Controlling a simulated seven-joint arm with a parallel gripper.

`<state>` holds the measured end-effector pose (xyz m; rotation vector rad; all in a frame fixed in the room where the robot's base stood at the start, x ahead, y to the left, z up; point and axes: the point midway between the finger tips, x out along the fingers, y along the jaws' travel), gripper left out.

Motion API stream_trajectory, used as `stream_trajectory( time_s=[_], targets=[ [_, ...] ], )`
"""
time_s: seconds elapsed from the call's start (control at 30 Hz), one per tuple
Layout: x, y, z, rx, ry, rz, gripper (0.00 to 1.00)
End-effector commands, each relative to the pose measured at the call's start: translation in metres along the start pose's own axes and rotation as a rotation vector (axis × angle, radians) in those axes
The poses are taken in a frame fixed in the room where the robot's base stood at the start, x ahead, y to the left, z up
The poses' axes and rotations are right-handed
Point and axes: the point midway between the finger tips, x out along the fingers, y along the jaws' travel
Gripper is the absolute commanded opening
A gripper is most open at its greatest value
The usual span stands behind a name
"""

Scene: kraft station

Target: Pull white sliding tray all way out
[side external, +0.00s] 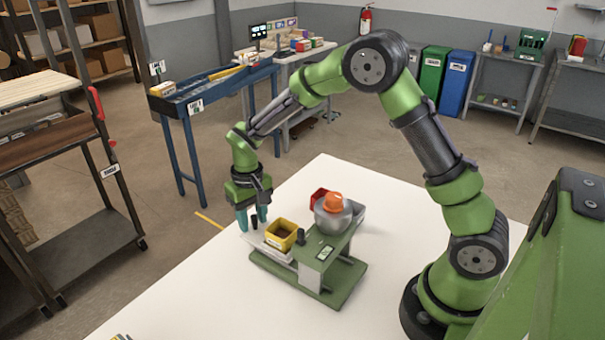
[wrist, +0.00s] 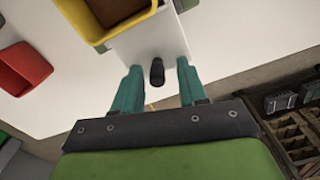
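The white sliding tray (wrist: 158,40) shows in the wrist view with a black knob (wrist: 157,72) near its end. In the side external view the tray (side external: 266,245) sticks out at the left of a green stand (side external: 315,280). A yellow bin (side external: 281,234) sits on it; it also shows at the top of the wrist view (wrist: 120,12). My gripper (wrist: 156,85) has teal fingers set apart, one on each side of the knob, with gaps visible. It is open. In the side external view my gripper (side external: 252,217) is at the tray's outer end.
A red bin (side external: 319,197) and a grey bowl (side external: 333,215) with an orange object (side external: 334,200) are by the stand.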

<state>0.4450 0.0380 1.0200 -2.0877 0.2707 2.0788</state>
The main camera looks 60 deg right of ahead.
Motion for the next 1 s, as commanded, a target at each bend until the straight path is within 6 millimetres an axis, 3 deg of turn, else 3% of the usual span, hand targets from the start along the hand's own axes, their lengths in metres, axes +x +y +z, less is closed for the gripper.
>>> stream_trajectory(
  time_s=[0.17, 0.33, 0.8, 1.0],
  targets=[
    [-0.002, 0.000, 0.001, 0.001, -0.002, 0.000, 0.42],
    [-0.021, 0.000, 0.000, 0.000, 0.002, 0.000, 0.42],
    [-0.130, 0.000, -0.001, 0.001, 0.003, -0.001, 0.42],
    [-0.159, 0.000, 0.000, 0.000, 0.001, 0.000, 0.42]
  ],
)
